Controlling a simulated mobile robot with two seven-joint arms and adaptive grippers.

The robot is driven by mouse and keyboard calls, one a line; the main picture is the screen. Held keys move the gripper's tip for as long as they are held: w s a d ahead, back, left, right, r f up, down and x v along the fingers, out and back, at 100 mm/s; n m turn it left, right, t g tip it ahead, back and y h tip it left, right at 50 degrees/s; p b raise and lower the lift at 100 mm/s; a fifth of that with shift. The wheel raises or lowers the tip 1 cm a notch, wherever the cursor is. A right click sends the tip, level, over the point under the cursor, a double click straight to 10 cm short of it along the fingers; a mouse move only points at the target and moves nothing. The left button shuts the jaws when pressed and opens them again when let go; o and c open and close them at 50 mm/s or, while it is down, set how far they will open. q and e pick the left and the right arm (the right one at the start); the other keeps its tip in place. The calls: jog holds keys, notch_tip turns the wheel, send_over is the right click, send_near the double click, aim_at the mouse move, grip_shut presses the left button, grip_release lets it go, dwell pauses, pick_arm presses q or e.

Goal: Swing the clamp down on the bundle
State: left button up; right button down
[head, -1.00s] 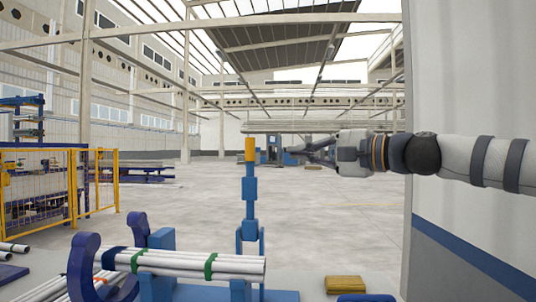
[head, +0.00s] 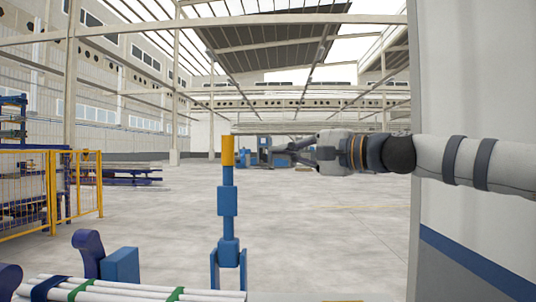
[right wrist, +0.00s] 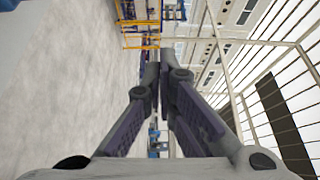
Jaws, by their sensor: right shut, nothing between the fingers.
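The clamp (head: 228,201) is a blue jointed lever with a yellow top end. In the head view it stands upright, swung up at the right end of the bundle. The bundle (head: 205,297) is white pipes with green straps and a dark blue strap, lying level at the bottom left and partly cut off by the lower edge. My right gripper (head: 285,149) reaches in from the right at about the height of the yellow end, to its right and apart from it in the picture. Its fingers are shut and empty, also in the right wrist view (right wrist: 165,62). My left gripper is not seen.
Blue curved cradle posts (head: 89,252) stand beside the bundle. A yellow fence (head: 50,190) with blue racks is at the left. A pale wall with a blue stripe (head: 470,262) closes the right side. The concrete floor beyond the clamp is mostly clear.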

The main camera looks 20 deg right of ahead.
jog(key=w+a, duration=0.3)
jog(key=a, duration=0.4)
jog(key=shift+w+a+p, duration=0.15)
jog(key=shift+w+p, duration=0.05)
jog(key=shift+p, duration=0.1)
jog(key=shift+w+f, duration=0.1)
jog(key=shift+f, duration=0.05)
